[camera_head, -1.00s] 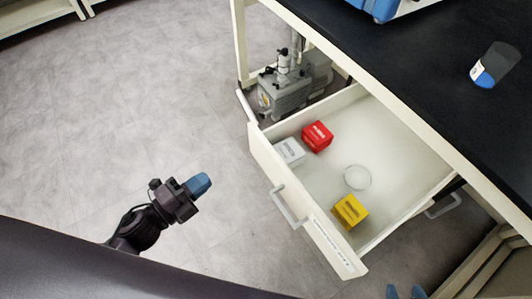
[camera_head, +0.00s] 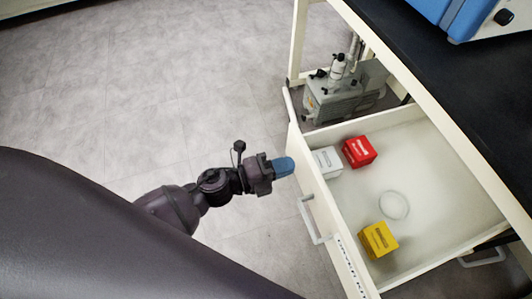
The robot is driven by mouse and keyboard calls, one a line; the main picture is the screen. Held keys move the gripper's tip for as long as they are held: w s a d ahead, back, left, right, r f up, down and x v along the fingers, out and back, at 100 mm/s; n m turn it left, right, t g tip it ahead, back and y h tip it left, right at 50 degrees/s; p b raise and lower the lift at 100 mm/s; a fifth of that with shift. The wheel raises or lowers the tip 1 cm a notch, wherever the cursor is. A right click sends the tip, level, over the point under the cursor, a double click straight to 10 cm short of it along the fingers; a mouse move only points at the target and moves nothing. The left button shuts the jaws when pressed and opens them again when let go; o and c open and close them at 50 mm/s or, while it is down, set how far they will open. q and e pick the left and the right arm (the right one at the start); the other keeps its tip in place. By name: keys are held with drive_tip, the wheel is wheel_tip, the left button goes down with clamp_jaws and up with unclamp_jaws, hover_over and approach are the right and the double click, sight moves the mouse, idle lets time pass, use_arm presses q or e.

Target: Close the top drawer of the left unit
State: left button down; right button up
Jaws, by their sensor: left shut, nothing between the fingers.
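The drawer (camera_head: 428,160) is pulled out from under the black-topped bench. Its white front panel (camera_head: 318,203) faces me and carries a grey bar handle (camera_head: 312,219). Inside lie a red box (camera_head: 359,151), a white box (camera_head: 327,162), a yellow box (camera_head: 379,240) and a clear round dish (camera_head: 394,205). My left gripper (camera_head: 284,167) has blue fingertips, is shut and empty, and appears close to the outer face of the front panel, above and left of the handle. I cannot tell whether it touches. My right gripper is not in view.
The black bench top (camera_head: 450,80) holds a blue device (camera_head: 465,15) at its back edge. A grey pump (camera_head: 340,92) stands below the bench beside the drawer. Another handle (camera_head: 484,257) shows under the bench at right. The floor (camera_head: 150,90) at left is clear.

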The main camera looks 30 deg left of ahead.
use_arm(q)
drive_tip(key=shift+x, duration=1.4)
drive_tip(key=shift+w, duration=0.1)
